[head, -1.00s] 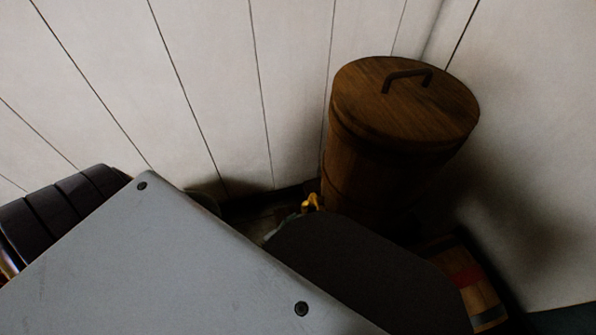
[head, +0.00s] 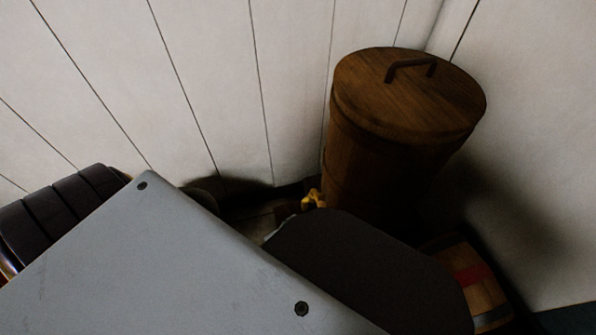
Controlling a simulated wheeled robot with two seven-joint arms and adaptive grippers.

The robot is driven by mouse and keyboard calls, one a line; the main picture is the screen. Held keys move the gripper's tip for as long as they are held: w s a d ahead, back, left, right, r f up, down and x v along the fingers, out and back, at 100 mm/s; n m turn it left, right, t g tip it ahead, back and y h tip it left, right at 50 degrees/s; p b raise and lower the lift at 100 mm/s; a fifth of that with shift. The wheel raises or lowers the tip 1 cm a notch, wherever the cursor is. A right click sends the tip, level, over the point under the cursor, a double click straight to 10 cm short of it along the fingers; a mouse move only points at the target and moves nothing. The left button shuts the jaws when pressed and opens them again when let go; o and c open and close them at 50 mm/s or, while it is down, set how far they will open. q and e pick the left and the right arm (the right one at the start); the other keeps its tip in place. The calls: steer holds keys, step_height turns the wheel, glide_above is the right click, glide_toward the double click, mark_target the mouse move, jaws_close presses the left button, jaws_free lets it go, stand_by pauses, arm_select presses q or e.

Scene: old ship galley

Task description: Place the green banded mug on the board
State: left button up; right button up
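I cannot see a green banded mug or a board in the head view. Neither of my grippers shows in it. Grey and dark parts of my own body cover the lower left and lower middle and hide what lies behind them.
A tall wooden barrel (head: 405,110) with a lid and handle stands in the corner by pale plank walls (head: 200,80). A small yellow tap-like piece (head: 315,198) is low at its left. A smaller wooden keg (head: 490,292) with a red band (head: 470,275) shows at lower right, partly hidden.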

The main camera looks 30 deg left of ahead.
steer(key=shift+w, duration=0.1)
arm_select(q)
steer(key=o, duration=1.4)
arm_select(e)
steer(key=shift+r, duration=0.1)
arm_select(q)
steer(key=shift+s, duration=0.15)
arm_select(e)
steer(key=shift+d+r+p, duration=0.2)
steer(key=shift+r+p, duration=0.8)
steer(key=shift+p, duration=0.1)
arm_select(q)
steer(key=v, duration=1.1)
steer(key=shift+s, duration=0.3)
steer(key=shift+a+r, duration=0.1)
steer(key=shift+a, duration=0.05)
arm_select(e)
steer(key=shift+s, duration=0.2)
